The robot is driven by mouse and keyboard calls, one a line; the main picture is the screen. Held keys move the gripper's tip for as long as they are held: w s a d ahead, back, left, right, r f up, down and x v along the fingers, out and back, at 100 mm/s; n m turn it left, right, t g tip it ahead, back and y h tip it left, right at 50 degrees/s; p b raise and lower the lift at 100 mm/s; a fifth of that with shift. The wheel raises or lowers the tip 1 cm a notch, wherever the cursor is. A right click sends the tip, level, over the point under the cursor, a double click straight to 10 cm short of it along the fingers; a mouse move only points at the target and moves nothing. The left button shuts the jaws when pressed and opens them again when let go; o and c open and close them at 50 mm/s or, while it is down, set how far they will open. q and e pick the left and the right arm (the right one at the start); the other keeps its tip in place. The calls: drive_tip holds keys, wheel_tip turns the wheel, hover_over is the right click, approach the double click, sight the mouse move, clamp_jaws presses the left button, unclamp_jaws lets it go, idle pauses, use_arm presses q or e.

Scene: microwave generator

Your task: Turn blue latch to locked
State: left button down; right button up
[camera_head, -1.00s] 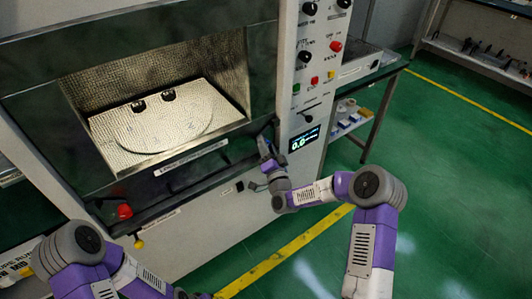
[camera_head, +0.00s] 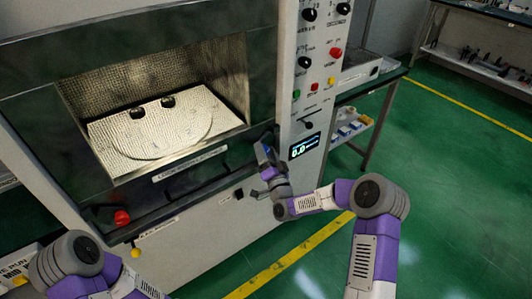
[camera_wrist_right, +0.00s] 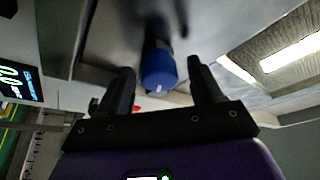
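The blue latch shows in the right wrist view as a blue-ended dark handle (camera_wrist_right: 158,72). My right gripper (camera_wrist_right: 162,88) is open, with one dark finger on each side of the blue end. A gap shows between each finger and the latch, and I see no clear contact. In the head view my right gripper (camera_head: 265,158) is at the machine's front, by the lower right corner of the opening. There the latch is hard to tell apart from the gripper. My left arm shows at the lower left, but its gripper is out of view.
The microwave machine's open chamber holds a patterned plate (camera_head: 160,125). A display (camera_head: 304,146) is just right of my right gripper, below several knobs and buttons. A red knob (camera_head: 121,217) and a yellow knob (camera_head: 135,252) are at the lower left. Green floor is free at right.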

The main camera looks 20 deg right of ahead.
drive_tip(key=p+v, duration=0.1)
drive_tip(key=v, duration=0.6)
drive_tip(key=shift+s, duration=0.3)
idle(0.3)
drive_tip(key=s+a+f+n+g+y+p, duration=0.1)
drive_tip(key=s+a+f+n+g+p, duration=0.2)
drive_tip(key=s+f+g, duration=0.55)
drive_tip(key=s+a+f+n+g+y+p, duration=0.2)
drive_tip(key=s+a+f+g+p, duration=0.2)
drive_tip(key=s+a+f+g, duration=0.4)
drive_tip(key=s+d+f+g+p, duration=0.1)
drive_tip(key=s+f+g, duration=0.3)
drive_tip(key=s, duration=1)
drive_tip(key=shift+d+n, duration=0.4)
drive_tip(key=shift+d, duration=0.05)
